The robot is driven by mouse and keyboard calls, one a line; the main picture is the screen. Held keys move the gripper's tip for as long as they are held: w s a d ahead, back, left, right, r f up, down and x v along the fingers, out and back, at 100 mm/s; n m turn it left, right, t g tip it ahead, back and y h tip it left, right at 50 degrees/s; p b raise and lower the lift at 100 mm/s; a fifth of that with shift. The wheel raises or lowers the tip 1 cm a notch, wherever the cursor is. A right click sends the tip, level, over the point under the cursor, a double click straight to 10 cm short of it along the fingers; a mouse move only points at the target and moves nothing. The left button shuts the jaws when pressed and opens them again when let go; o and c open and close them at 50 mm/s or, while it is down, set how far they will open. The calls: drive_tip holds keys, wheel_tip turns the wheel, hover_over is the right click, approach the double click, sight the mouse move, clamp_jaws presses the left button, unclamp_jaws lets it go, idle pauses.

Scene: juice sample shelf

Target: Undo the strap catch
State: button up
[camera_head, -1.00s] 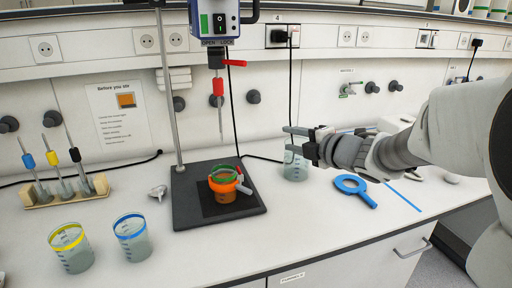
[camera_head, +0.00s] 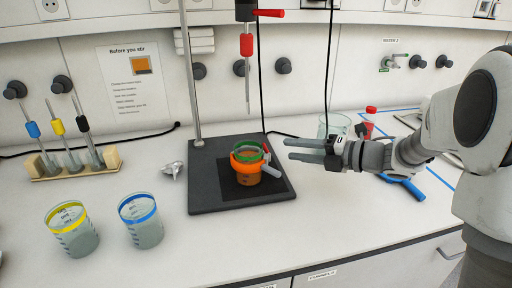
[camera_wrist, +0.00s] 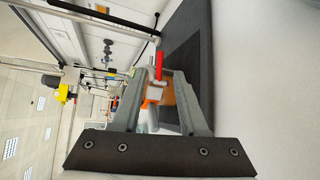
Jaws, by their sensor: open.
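The orange strap (camera_head: 250,158) runs around a small beaker of orange-brown liquid (camera_head: 248,178) with a green rim, standing on the dark stand base (camera_head: 201,190). The strap catch (camera_head: 269,167), with a grey lever and a red part, is on the beaker's right side. My gripper (camera_head: 288,149) is open and empty, to the right of the catch, fingers pointing left toward it. In the wrist view, the catch's red part (camera_wrist: 159,65) and the orange strap (camera_wrist: 153,95) show between my gripper's fingers (camera_wrist: 168,80), apart from them.
A stirrer with a red collar (camera_head: 246,45) hangs above the beaker. Yellow-banded (camera_head: 74,235) and blue-banded beakers (camera_head: 142,222) stand at front left. A clear beaker (camera_head: 333,124) and a red-capped bottle (camera_head: 369,122) stand behind my gripper.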

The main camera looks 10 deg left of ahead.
sight(266, 150)
drive_tip(key=b+x, duration=0.1)
drive_tip(key=x, duration=1.1)
drive_tip(key=shift+w+a+b, duration=0.1)
drive_tip(key=shift+a+b, duration=0.2)
clamp_jaws()
